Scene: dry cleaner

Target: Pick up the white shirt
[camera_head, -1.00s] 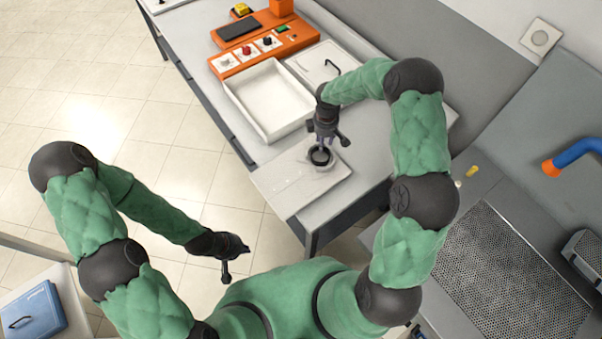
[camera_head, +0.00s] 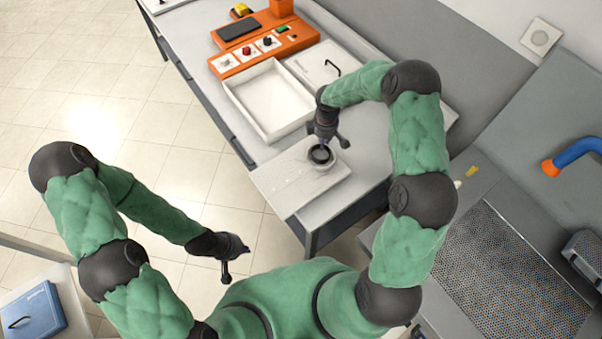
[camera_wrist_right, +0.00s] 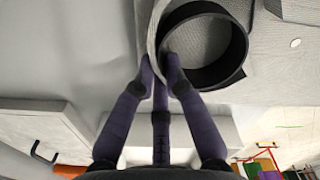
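The folded white shirt (camera_head: 288,192) lies flat on the front end of the grey table, its stiff round collar standing up with a dark band inside. The collar also shows in the right wrist view (camera_wrist_right: 205,48). In the head view my right gripper (camera_head: 323,146) partly covers the collar. The shirt still rests on the table. My left gripper (camera_head: 238,265) hangs empty above the floor, its fingers spread apart.
A white tray (camera_head: 234,100) and an orange control unit (camera_head: 262,41) stand behind the shirt. A perforated metal surface (camera_head: 508,270) is at the right. The floor left of the table is clear.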

